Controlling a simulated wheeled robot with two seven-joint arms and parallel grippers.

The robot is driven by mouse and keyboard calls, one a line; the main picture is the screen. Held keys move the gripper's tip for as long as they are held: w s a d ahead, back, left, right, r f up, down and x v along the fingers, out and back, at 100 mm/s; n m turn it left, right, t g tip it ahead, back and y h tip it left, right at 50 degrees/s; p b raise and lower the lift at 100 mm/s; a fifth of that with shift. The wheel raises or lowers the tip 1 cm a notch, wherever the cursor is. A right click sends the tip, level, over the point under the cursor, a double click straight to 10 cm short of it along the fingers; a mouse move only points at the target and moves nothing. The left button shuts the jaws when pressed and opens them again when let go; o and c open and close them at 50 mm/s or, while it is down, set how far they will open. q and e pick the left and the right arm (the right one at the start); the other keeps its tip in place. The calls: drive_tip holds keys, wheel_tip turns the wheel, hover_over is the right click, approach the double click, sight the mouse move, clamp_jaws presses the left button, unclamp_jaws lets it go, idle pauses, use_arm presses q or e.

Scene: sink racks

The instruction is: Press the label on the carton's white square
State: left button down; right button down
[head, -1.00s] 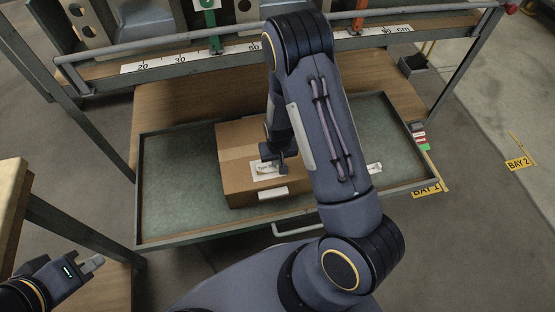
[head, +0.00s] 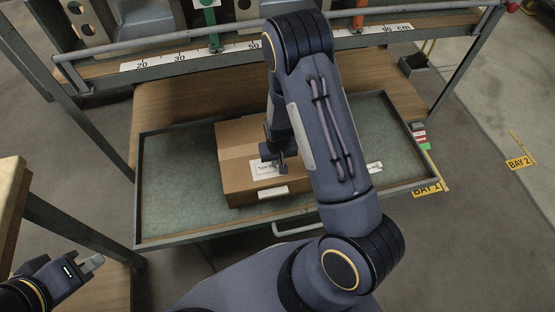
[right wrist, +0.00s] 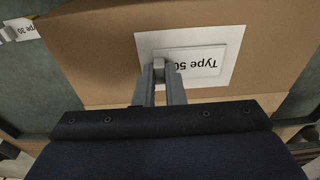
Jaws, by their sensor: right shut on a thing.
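The brown carton (head: 240,165) sits in the tray, partly behind my right arm. On its top is a white square (right wrist: 147,43), with the label (right wrist: 195,62) reading "Type 50" lying over it. The label looks flat and within the square's outline; whether it touches all over I cannot tell. My right gripper (right wrist: 162,68) is shut on the label's edge, its fingertips low at the carton top. It also shows in the head view (head: 273,157). My left gripper (head: 93,264) is at the lower left, far from the carton; its finger gap is unclear.
The green-lined tray (head: 180,240) has raised metal rims. Another label, "Type 30" (right wrist: 17,29), lies beside the carton in the wrist view. A ruled rail (head: 190,57) and rack stand behind. The tray's left part is clear.

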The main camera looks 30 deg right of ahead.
drive_tip(key=c, duration=1.4)
unclamp_jaws()
drive_tip(key=shift+c, duration=0.2)
drive_tip(key=r+p, duration=0.1)
drive_tip(key=r, duration=0.3)
drive_tip(key=r+p, duration=0.1)
drive_tip(key=r, duration=0.1)
drive_tip(key=shift+s+a+r+p, duration=0.1)
drive_tip(key=shift+s+r+p, duration=0.15)
drive_tip(key=shift+s+p, duration=0.1)
drive_tip(key=shift+s+r, duration=0.1)
drive_tip(key=shift+r, duration=0.45)
